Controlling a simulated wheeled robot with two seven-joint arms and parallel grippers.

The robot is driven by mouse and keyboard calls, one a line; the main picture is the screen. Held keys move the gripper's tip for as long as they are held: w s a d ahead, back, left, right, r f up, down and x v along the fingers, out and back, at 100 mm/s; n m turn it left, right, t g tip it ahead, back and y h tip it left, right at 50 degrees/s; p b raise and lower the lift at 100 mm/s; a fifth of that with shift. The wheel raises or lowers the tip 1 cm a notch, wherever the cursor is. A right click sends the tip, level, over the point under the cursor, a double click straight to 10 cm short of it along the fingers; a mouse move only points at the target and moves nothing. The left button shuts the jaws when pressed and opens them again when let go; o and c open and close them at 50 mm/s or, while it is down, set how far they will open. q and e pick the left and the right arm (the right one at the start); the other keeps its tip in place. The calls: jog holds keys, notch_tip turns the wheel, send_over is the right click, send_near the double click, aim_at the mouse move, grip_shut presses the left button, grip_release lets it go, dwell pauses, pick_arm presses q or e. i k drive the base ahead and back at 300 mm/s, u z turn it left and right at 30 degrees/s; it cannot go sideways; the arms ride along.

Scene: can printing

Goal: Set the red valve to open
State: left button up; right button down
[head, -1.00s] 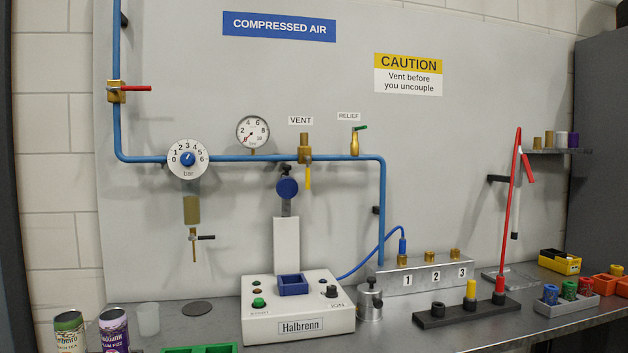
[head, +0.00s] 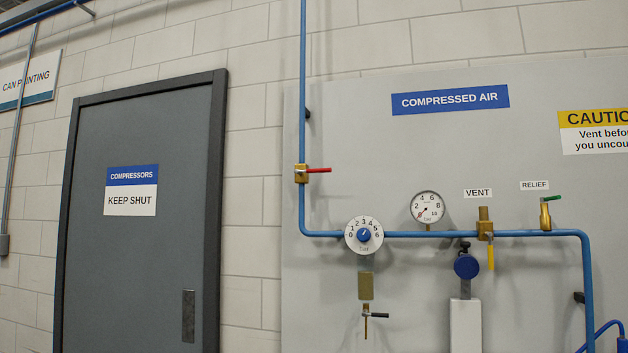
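The red valve has a brass body (head: 301,173) on the vertical blue pipe (head: 303,90), left of the panel's middle. Its red lever (head: 319,170) points right, level and across the pipe. Neither of my grippers is in the head view, so I cannot see whether they are open or shut. Nothing hides the valve.
A blue pipe (head: 460,234) runs right past a regulator dial (head: 364,235), a pressure gauge (head: 428,207) with its needle at the low end, a yellow-handled vent valve (head: 490,255) and a green-handled relief valve (head: 546,215). A closed grey door (head: 140,250) is at left.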

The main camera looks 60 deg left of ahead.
aim_at(315, 170)
jog(key=u, duration=5.05)
jog(key=k, duration=1.8)
jog(key=z, duration=1.15)
